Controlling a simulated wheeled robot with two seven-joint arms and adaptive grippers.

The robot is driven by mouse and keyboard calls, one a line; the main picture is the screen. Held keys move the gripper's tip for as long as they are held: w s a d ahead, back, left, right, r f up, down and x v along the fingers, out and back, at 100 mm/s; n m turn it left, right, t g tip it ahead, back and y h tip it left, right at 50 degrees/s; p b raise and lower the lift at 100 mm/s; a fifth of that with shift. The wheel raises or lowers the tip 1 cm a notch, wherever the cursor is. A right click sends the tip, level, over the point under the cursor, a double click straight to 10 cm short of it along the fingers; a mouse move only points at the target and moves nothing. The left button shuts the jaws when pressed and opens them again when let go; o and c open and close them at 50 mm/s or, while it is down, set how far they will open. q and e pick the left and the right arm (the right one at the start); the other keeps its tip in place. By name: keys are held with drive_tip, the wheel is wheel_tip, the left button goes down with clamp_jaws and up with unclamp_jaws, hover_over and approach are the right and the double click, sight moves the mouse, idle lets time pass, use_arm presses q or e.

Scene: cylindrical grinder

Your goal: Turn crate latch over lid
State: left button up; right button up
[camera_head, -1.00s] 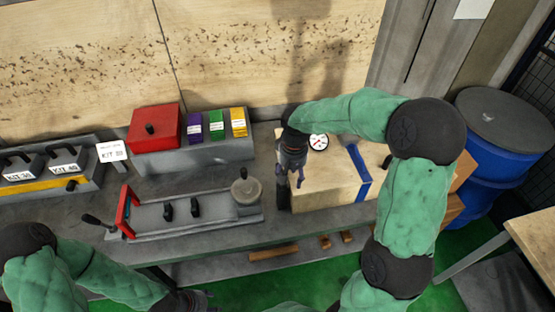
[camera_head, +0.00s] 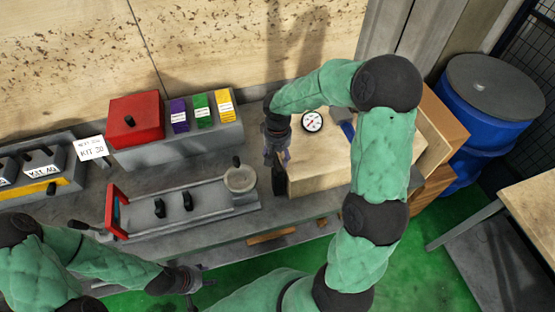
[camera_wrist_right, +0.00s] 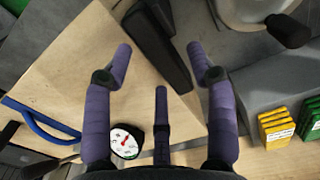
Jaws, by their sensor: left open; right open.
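The pale wooden crate (camera_head: 310,178) stands at the right end of the grey bench, partly hidden by my right arm. Its lid (camera_wrist_right: 60,90) fills the left of the right wrist view. A dark block that looks like the latch (camera_wrist_right: 157,42) lies along the lid's edge in that view; how far it overlaps the lid I cannot tell. It also shows at the crate's left side (camera_head: 279,181). My right gripper (camera_head: 276,158) points down there, open, its fingers on both sides of the latch. My left gripper (camera_head: 192,284) is open and empty in front of the bench.
A gauge (camera_head: 312,121) and a blue handle (camera_wrist_right: 38,125) are at the crate. A grey fixture (camera_head: 180,208) with a red end plate lies left of it. A red box (camera_head: 135,120) and coloured packs (camera_head: 202,110) stand behind. Blue drums (camera_head: 485,110) stand at right.

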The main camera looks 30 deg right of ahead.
drive_tip(key=shift+f, duration=1.15)
clamp_jaws()
